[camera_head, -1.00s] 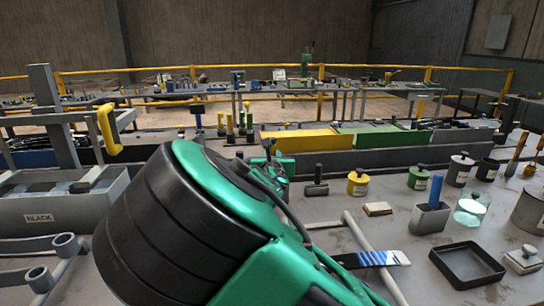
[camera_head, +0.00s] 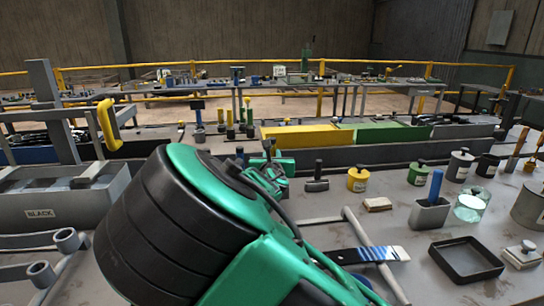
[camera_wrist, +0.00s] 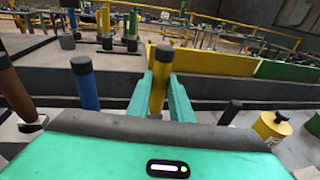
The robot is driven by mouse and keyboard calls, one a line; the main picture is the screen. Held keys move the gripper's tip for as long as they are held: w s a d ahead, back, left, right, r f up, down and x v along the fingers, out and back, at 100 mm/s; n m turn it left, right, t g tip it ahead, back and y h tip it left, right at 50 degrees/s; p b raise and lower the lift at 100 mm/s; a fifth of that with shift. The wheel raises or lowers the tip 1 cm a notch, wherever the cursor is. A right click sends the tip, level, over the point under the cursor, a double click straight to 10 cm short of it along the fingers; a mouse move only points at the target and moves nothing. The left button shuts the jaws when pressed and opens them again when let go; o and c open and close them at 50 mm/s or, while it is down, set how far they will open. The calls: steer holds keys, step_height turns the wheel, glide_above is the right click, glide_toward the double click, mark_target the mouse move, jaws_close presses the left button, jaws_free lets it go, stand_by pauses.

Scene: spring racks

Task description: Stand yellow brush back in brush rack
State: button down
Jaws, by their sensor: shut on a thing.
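The yellow brush (camera_wrist: 160,75) stands roughly upright in the wrist view, its yellow handle topped by a dark cap. My gripper (camera_wrist: 161,98) is shut on that handle, with a green finger on each side. The brush's lower end is hidden behind my gripper's body. In the head view my gripper (camera_head: 270,176) shows small beyond my large green and black arm. A blue-handled brush (camera_wrist: 85,82) and a brown handle (camera_wrist: 15,88) stand to the left in the wrist view. The brush rack is not clearly seen; my arm blocks that area in the head view.
A yellow bin (camera_head: 300,138) and a green bin (camera_head: 385,133) line the back. A yellow canister (camera_head: 357,180), a grey cup with a blue handle (camera_head: 430,214) and a black tray (camera_head: 467,258) stand to the right. A blue-white brush (camera_head: 370,255) lies flat on the bench.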

mark_target(273, 141)
steer(key=shift+f, duration=1.2)
steer(key=c, duration=1)
jaws_free()
steer(key=shift+r, duration=3.45)
